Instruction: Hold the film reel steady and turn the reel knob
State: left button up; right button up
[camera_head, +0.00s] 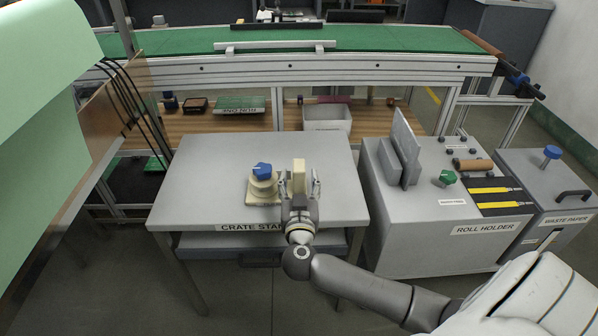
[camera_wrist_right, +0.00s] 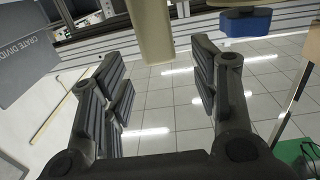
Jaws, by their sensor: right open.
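On the crate stand (camera_head: 190,190) sits a cream fixture (camera_head: 260,190) with a blue knob (camera_head: 262,170) on top. An upright cream block (camera_head: 299,165) stands at its right. My right gripper (camera_head: 299,184) is open, with a finger on either side of this block. In the right wrist view the cream block (camera_wrist_right: 151,32) is between the open fingertips, with gaps on both sides. The blue knob (camera_wrist_right: 246,22) is outside the fingers, to their right. No part is clearly recognisable as a film reel. My left gripper is not in view.
Right of the stand is a grey roll holder (camera_head: 400,235) with upright plates (camera_head: 402,150) and a green knob (camera_head: 447,177). A waste paper bin (camera_head: 540,180) stands beyond it. A green conveyor (camera_head: 380,38) runs behind. The stand's left half is clear.

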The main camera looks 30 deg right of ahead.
aim_at(299, 159)
jog(key=b+x, duration=0.1)
jog(key=x, duration=0.4)
jog(key=shift+w+d, duration=0.1)
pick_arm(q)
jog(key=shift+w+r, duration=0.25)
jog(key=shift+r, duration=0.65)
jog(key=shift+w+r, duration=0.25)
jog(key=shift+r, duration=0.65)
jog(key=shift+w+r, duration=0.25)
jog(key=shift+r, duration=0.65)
pick_arm(e)
jog(key=shift+w+d, duration=0.3)
jog(key=shift+w, duration=0.2)
jog(key=shift+c, duration=0.2)
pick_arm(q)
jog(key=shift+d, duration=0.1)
pick_arm(e)
grip_shut()
jog(key=shift+c, duration=0.6)
grip_release()
jog(key=shift+c, duration=0.2)
jog(key=c, duration=1)
